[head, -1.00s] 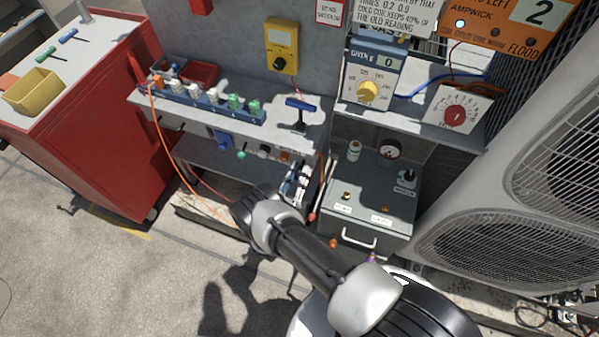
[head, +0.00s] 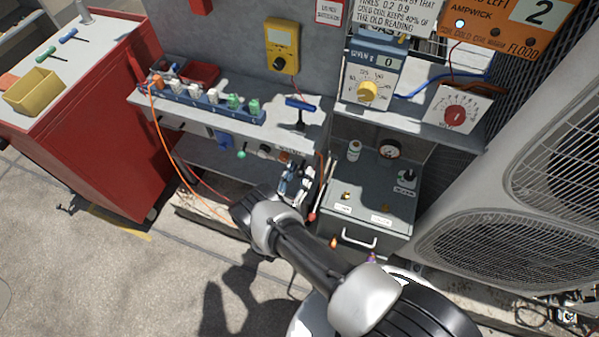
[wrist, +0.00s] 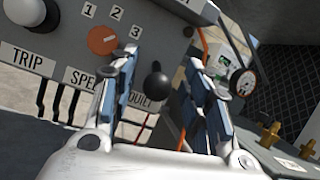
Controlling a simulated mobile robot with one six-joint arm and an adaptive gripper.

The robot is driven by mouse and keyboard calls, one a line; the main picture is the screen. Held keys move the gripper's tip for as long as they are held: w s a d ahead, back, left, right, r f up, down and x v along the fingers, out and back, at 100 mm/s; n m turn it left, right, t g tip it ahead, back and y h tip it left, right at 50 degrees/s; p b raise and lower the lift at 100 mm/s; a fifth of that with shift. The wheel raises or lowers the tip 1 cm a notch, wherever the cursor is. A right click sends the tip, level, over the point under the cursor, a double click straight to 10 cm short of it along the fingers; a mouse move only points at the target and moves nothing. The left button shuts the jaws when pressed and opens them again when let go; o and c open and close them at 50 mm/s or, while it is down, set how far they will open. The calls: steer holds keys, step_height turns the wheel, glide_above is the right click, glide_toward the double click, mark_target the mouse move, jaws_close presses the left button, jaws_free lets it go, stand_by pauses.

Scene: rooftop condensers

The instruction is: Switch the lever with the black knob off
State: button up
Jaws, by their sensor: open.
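My gripper (wrist: 165,72) is open, with one finger on each side of the knob in the picture. I see no clear contact, and the depth between knob and fingers is hard to judge. In the head view my gripper (head: 298,180) is at the right end of the bench's front panel. The lever is hidden there by the gripper and arm.
An orange selector dial (wrist: 102,40) and a white knob (wrist: 25,12) above the TRIP label sit left of my fingers. A grey box (head: 365,205) with brass fittings and another black-handled part (head: 407,177) stands to the right. An orange cable (head: 165,130) hangs at left.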

steer(key=v, duration=1.1)
steer(key=shift+s+a, duration=0.2)
steer(key=shift+s, duration=0.15)
steer(key=shift+f, duration=0.1)
